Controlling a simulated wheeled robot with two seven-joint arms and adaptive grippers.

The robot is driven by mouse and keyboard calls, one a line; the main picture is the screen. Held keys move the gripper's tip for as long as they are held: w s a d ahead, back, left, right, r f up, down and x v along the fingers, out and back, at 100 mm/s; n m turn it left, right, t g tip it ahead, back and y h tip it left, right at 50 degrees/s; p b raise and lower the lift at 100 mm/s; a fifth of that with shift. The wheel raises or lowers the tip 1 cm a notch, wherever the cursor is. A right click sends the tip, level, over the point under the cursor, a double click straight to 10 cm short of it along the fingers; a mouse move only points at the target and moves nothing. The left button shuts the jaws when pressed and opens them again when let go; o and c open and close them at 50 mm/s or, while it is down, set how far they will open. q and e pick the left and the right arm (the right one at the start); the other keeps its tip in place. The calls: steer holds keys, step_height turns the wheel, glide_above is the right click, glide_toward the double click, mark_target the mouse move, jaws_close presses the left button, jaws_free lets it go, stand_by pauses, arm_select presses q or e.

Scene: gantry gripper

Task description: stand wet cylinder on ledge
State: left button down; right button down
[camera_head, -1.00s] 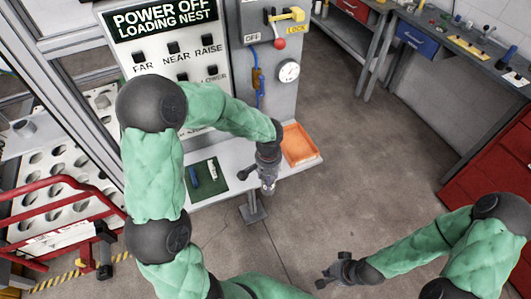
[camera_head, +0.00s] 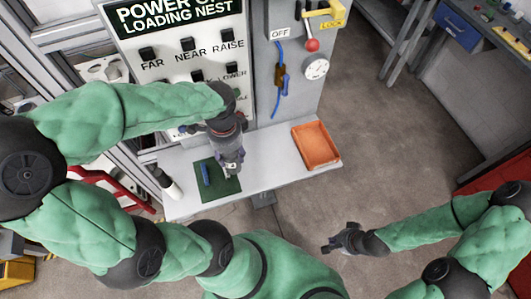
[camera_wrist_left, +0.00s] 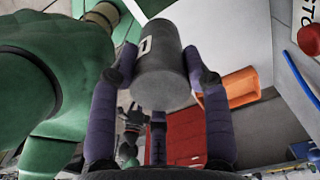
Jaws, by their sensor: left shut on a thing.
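My left gripper (camera_head: 230,168) is shut on a grey cylinder (camera_wrist_left: 162,80). In the left wrist view the cylinder sits between the fingers and carries a white label with a dark mark. Whether its surface is wet cannot be told. In the head view the gripper points down over the right part of the green mat (camera_head: 228,188) on the pale ledge (camera_head: 265,168). The gap between cylinder and ledge cannot be judged. My right gripper (camera_head: 329,246) hangs over the floor, apart from the ledge; its finger opening is unclear.
A small blue object (camera_head: 205,175) lies on the mat. A white object with a black end (camera_head: 171,188) is at the ledge's left. An orange tray (camera_head: 316,146) occupies the right end. The ledge between mat and tray is clear. A control panel (camera_head: 180,45) rises behind.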

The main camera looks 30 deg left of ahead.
arm_select(q)
steer(key=shift+w+d+f+b, duration=0.75)
steer(key=shift+w+f+b, duration=0.05)
steer(key=shift+w+f, duration=1.4)
steer(key=shift+w+d+f+b, duration=0.7)
steer(key=shift+w+f+b, duration=0.15)
steer(key=shift+w+f, duration=1.25)
steer(key=shift+w+d+f+b, duration=0.8)
steer(key=shift+w+f, duration=1.3)
steer(key=shift+w, duration=0.15)
steer(key=shift+f, duration=0.2)
steer(key=c, duration=0.6)
jaws_free()
